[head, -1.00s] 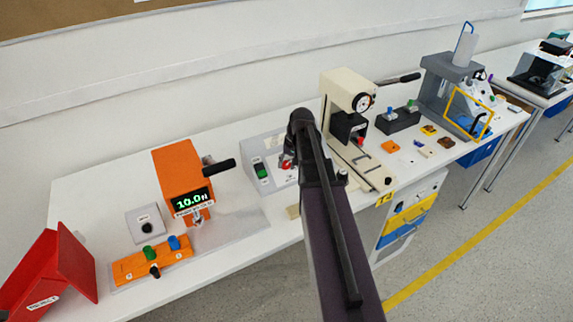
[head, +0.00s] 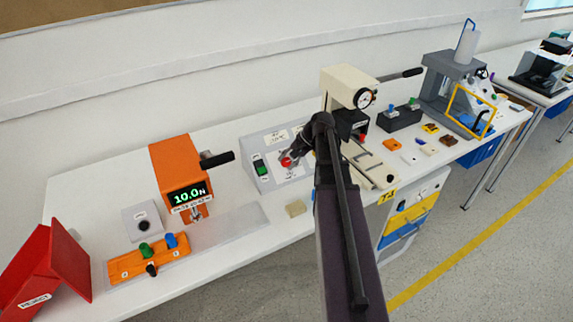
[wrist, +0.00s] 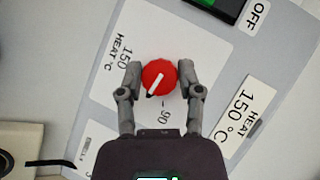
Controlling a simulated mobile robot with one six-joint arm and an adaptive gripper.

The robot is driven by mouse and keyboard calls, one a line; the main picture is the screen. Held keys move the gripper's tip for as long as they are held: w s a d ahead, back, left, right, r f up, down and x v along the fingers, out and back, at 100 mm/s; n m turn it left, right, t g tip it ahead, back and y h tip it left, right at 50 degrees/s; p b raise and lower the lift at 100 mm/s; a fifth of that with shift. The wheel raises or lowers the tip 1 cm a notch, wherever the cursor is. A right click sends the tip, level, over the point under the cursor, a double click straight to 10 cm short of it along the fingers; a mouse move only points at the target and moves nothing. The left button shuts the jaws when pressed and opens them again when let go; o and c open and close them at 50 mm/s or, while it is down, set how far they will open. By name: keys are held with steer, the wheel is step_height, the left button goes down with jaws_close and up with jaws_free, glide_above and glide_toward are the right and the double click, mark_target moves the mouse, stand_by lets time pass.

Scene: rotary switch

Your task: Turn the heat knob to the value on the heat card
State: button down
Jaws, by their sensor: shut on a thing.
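The red heat knob (wrist: 159,77) sits between my two fingers in the wrist view, with a white pointer line slanting to the lower left. My gripper (wrist: 160,80) is shut on it, one finger on each side. The scale around it shows "150" at the upper left and "90" below; other marks are hidden by my gripper. The heat card (wrist: 246,112) at the right reads "HEAT 150 °C". In the head view the red knob (head: 287,161) shows on the sloped grey control box (head: 258,150), with my gripper (head: 291,158) at it.
A green switch (head: 261,167) with an "OFF" label sits on the box beside the knob. An orange press (head: 176,165) stands to the left and a cream press (head: 343,83) to the right. A tan block (head: 296,208) lies in front of the box.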

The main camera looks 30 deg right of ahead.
steer(key=m+b, duration=0.1)
steer(key=m+t+y, duration=0.1)
steer(key=m+t+b, duration=0.1)
steer(key=m, duration=0.1)
steer(key=shift+s+f+y+b, duration=0.15)
steer(key=shift+f+y+b, duration=0.1)
steer(key=shift+y+b, duration=0.05)
steer(key=m+t+b, duration=0.3)
steer(key=m, duration=0.1)
steer(key=shift+m, duration=0.3)
steer(key=m+t+b, duration=0.2)
steer(key=m+t, duration=0.1)
steer(key=m, duration=0.1)
steer(key=shift+s+m, duration=0.1)
steer(key=shift+m, duration=0.3)
steer(key=shift+m+t+h+b, duration=0.8)
steer(key=shift+m+t+h, duration=0.1)
steer(key=shift+m, duration=1)
steer(key=shift+r, duration=0.1)
steer(key=shift+c, duration=1.9)
jaws_free()
steer(key=shift+o, duration=0.6)
